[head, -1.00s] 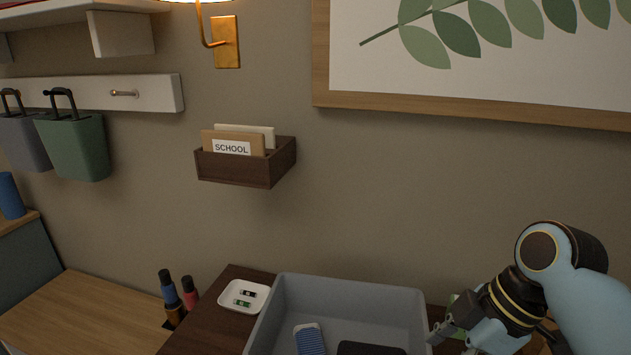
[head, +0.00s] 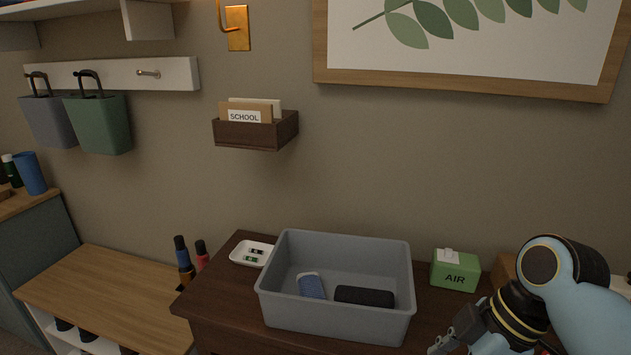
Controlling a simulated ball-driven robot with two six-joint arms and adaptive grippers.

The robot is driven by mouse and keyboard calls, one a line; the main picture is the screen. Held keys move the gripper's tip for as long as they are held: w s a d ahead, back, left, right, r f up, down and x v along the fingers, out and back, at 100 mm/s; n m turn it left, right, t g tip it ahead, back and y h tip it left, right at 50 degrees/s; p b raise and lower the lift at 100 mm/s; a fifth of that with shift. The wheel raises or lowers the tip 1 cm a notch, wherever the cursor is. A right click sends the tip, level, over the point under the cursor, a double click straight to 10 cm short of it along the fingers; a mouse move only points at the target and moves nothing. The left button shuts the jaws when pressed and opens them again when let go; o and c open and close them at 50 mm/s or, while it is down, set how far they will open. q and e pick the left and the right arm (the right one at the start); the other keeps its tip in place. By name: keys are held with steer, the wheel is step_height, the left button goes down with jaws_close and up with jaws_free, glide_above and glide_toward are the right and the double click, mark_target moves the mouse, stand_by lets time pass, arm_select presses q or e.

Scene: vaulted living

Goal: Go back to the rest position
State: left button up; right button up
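My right gripper (head: 456,335) is at the lower right in the head view, beside the right end of the grey bin (head: 340,318). Its fingertips are small and partly cut off by the bottom edge, so I cannot tell whether they are open or shut. I see nothing clearly held in it. My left gripper is out of view. The bin stands on a dark wooden cabinet (head: 222,300) and holds a blue striped item (head: 312,286) and a black item (head: 364,296).
A green AIR box (head: 455,270) stands right of the bin, near my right arm. A white dish (head: 250,252) lies left of it. A wall letter holder (head: 243,133) hangs above. A wooden bench (head: 110,295) is at left.

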steer(key=s+d+f+m+g+h+b, duration=0.15)
steer(key=s+f+b, duration=0.35)
steer(key=f, duration=0.7)
steer(key=s+d+f+m+b, duration=0.25)
steer(key=s+f, duration=0.45)
steer(key=f, duration=0.5)
steer(key=s+d+f+m+g+h+b, duration=0.1)
steer(key=s+f+b, duration=0.45)
steer(key=f, duration=0.55)
arm_select(q)
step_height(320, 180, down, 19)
steer(key=b, duration=0.5)
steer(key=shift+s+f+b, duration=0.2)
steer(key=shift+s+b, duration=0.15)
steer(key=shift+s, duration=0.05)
arm_select(e)
steer(key=s+d+f+m+t+h, duration=0.1)
steer(key=s+d+f+m, duration=0.3)
steer(key=s+f, duration=0.5)
steer(key=s+d+f+m+t+h, duration=0.1)
steer(key=s+d+f+m, duration=0.3)
steer(key=s+f, duration=0.5)
step_height(320, 180, down, 2)
steer(key=shift+s+f+m+t+h, duration=0.15)
steer(key=shift+s+m+t+h, duration=0.25)
steer(key=shift+m, duration=0.8)
